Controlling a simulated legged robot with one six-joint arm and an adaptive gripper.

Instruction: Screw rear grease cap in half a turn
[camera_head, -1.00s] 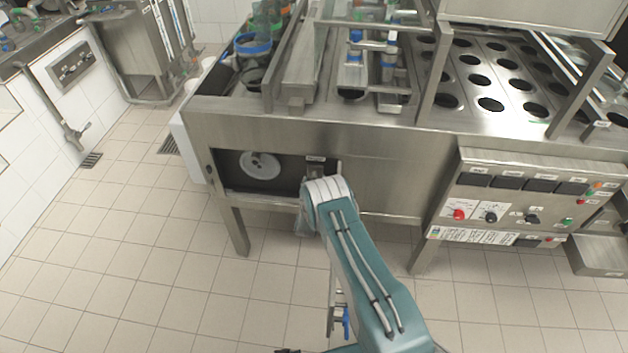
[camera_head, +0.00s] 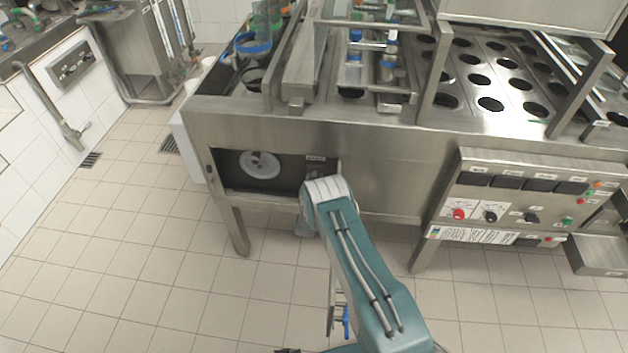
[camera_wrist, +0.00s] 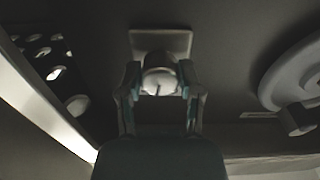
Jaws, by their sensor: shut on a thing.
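In the wrist view a pale rounded grease cap (camera_wrist: 158,80) sits between the two fingers of my gripper (camera_wrist: 160,88), in front of a square plate (camera_wrist: 160,42). A dark line marks the cap's face. The fingers are shut on the cap from both sides. In the head view my arm reaches to the right part of the dark opening in the machine's front. My fingers and the cap are hidden there behind the wrist. A small label (camera_head: 316,158) shows just above the wrist.
A pale round wheel (camera_head: 260,165) is in the opening left of my arm and at the right of the wrist view (camera_wrist: 295,75). The opening's steel lower edge (camera_head: 262,199) runs below. A control panel (camera_head: 520,205) is on the right.

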